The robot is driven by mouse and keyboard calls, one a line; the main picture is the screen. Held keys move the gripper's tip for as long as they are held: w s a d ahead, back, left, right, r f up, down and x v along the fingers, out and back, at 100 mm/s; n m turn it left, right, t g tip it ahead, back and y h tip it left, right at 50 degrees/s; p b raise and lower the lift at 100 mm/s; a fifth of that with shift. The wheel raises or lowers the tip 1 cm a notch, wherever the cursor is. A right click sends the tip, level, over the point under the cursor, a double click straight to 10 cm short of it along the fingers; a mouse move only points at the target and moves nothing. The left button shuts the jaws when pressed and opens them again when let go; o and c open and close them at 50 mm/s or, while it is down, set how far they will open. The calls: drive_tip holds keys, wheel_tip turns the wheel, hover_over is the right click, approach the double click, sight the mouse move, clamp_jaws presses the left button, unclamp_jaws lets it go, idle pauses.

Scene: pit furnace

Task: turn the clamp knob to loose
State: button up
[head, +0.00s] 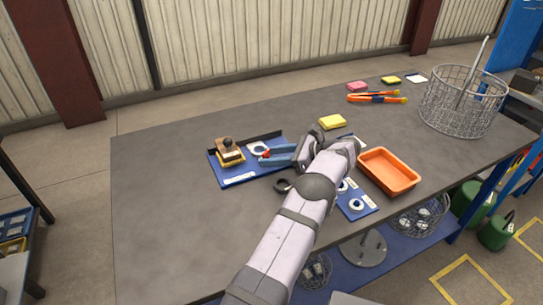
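A small clamp-like fixture (231,158) with a yellowish base and a dark brown knob (227,143) on top stands on the left blue board (240,179). Its knob setting is too small to read. My gripper (269,155) reaches in from the right, over the right part of that board. Its blue fingers point left at the fixture and appear apart from the knob. A small red part shows at their tips; I cannot tell what it is or whether the fingers are open. A white ring (258,148) lies beside the fingers. My arm hides the area between the boards.
A second blue board (368,206) with white rings and an orange tray (388,173) are right of my arm. A yellow block (332,121), orange-handled tool (377,97) and wire basket (463,105) stand further back. The grey table (160,200) is clear at left.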

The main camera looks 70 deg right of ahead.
drive_tip(key=shift+a+r+m+h+p, duration=0.1)
drive_tip(key=shift+a+m+h+p, duration=0.05)
drive_tip(key=shift+m+h+p, duration=0.55)
drive_tip(key=shift+a+r+m+h+p, duration=0.1)
drive_tip(key=shift+m+h+p, duration=0.4)
drive_tip(key=shift+h+p, duration=0.3)
drive_tip(key=shift+m+g+p, duration=0.3)
drive_tip(key=shift+p, duration=0.05)
drive_tip(key=shift+w+a+m+g+h+p, duration=0.15)
drive_tip(key=shift+m+g+h+p, duration=0.1)
drive_tip(key=shift+m+h+p, duration=0.35)
drive_tip(key=shift+s+a+m+g+h+p, duration=0.1)
drive_tip(key=shift+m+g+h+p, duration=0.15)
drive_tip(key=shift+m+h, duration=0.5)
drive_tip(key=shift+h, duration=0.45)
drive_tip(key=b+v, duration=0.2)
drive_tip(key=v, duration=0.5)
drive_tip(key=shift+s, duration=0.25)
drive_tip(key=shift+w+a+r+m+t+y, duration=0.4)
drive_tip(key=shift+w+a+r+m+t, duration=0.25)
drive_tip(key=shift+w+a+r, duration=0.15)
wheel_tip(320, 180, up, 12)
drive_tip(key=d+n+t+y, duration=0.1)
drive_tip(key=d+n+y, duration=0.2)
drive_tip(key=n+y, duration=0.1)
drive_tip(key=shift+s+n+y, duration=0.4)
drive_tip(key=shift+s+n, duration=0.1)
drive_tip(key=shift+n, duration=0.4)
